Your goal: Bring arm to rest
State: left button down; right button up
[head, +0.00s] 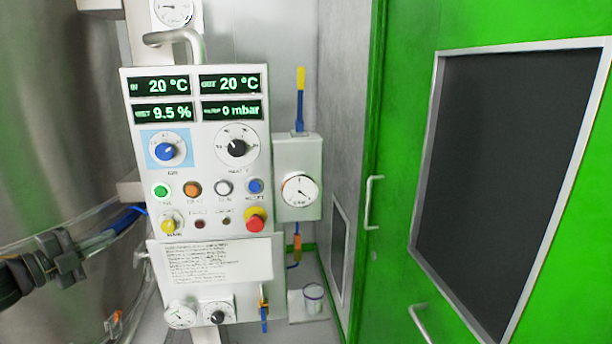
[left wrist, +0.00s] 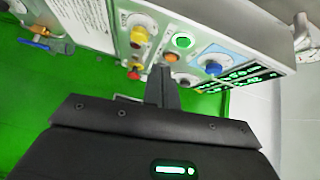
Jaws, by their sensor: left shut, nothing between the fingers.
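My left gripper (head: 68,264) comes in dark from the left edge in the head view, left of the white control panel (head: 205,130) and apart from it. In the left wrist view its fingers (left wrist: 162,80) are together, with nothing between them. The panel also shows there, turned over, beyond the fingers (left wrist: 240,50). My right gripper is in neither view.
A red emergency knob (head: 255,224), a yellow knob (head: 170,226) and several buttons sit on the panel. A gauge box (head: 298,150) stands right of it. A green door (head: 400,150) with a dark window fills the right. A steel vessel (head: 55,120) stands left.

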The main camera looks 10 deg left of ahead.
pick_arm(q)
jog(key=s+d+f+n+g+y, duration=0.1)
jog(key=s+d+f+n+y, duration=0.2)
jog(key=f, duration=0.5)
jog(key=s+d+f+n+g+y, duration=0.1)
jog(key=s+f+n+y, duration=0.1)
jog(key=f+n, duration=0.5)
jog(key=s+d+f+n+g+y, duration=0.1)
jog(key=s+d+f+y, duration=0.15)
jog(key=f, duration=0.75)
jog(key=s+d+f+n+g, duration=0.4)
jog(key=s+d+f+g, duration=0.15)
jog(key=s+d, duration=0.55)
jog(key=s+d+f+n+g, duration=0.45)
jog(key=s+d+f, duration=0.35)
jog(key=s, duration=0.5)
notch_tip(320, 180, down, 25)
jog(key=s+g, duration=0.1)
jog(key=s+a+f+g, duration=0.1)
jog(key=s+a+f, duration=0.1)
jog(key=s+f, duration=1.3)
jog(key=shift+s+a, duration=0.35)
jog(key=shift+s, duration=0.3)
